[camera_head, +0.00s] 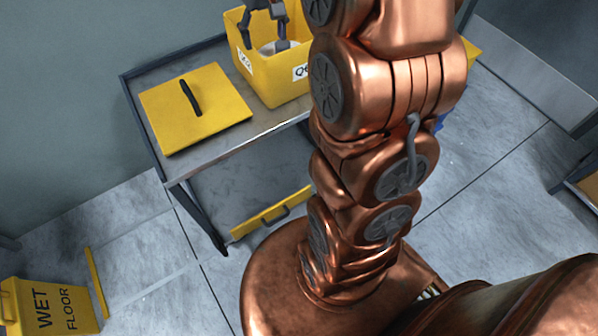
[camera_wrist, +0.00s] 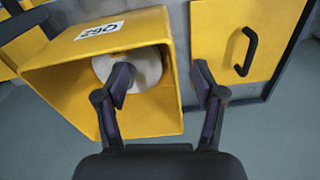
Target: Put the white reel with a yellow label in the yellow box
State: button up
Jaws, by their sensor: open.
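The yellow box (camera_head: 262,78) stands open-topped on the grey cart, with black-lettered white labels on its sides. It also shows in the wrist view (camera_wrist: 152,122). A white round reel (camera_wrist: 150,72) lies inside the box; a pale part of it shows in the head view (camera_head: 267,49). My gripper (camera_head: 263,42) is over the box opening. In the wrist view my gripper (camera_wrist: 162,72) has its fingers spread, with nothing between them. One finger overlaps the reel in the picture; I cannot tell whether they touch.
A yellow lid (camera_head: 205,120) with a black handle lies flat on the cart (camera_head: 237,143), left of the box. Another yellow lid or panel (camera_head: 272,213) is below. A yellow wet floor sign (camera_head: 50,308) stands at lower left. Walls are behind the cart.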

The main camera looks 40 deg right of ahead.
jog(key=s+a+f+n+g, duration=0.1)
jog(key=s+a, duration=0.3)
jog(key=s, duration=0.6)
jog(key=s+a+f, duration=0.3)
jog(key=s+a, duration=0.2)
jog(key=s, duration=0.4)
jog(key=s+a+f+n+g, duration=0.1)
jog(key=s+a, duration=0.3)
jog(key=s, duration=0.6)
jog(key=shift+s+a+f+n+g, duration=0.25)
jog(key=shift+s+f+n+g, duration=0.1)
jog(key=shift+f, duration=0.3)
jog(key=s+p+v, duration=0.2)
jog(key=p+v, duration=0.9)
jog(key=shift+w+r, duration=0.15)
jog(key=shift+r, duration=0.3)
